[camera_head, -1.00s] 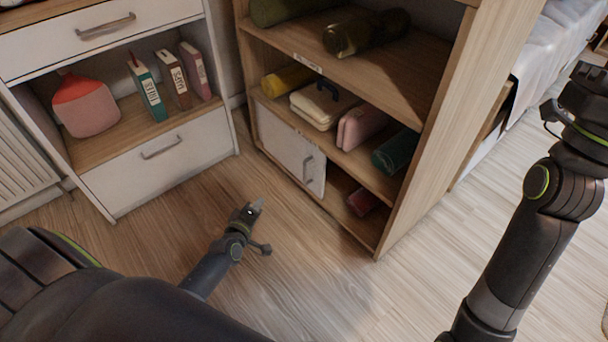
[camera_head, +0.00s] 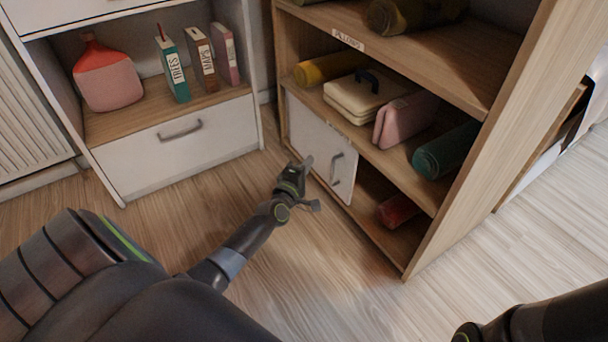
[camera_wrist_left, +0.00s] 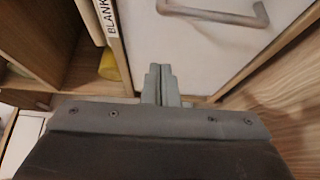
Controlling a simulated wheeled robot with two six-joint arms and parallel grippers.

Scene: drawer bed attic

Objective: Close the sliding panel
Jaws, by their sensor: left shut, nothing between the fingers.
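The white sliding panel (camera_head: 318,147) covers the left part of the wooden shelf unit's bottom compartment. Its right part is open, with a red item inside. A grey handle (camera_head: 337,168) sits near the panel's right edge. My left gripper (camera_head: 306,163) is shut and empty, in front of the panel and left of the handle. In the left wrist view the shut fingers (camera_wrist_left: 160,78) point at the white panel (camera_wrist_left: 185,45), with the handle (camera_wrist_left: 215,14) above them. I cannot tell whether they touch it. My right gripper is out of view.
The wooden shelf unit (camera_head: 470,205) holds a yellow roll, a cream case (camera_head: 362,98), a pink case and a teal roll (camera_head: 446,150). A white cabinet (camera_head: 180,150) with books stands at the left. The floor in front is clear.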

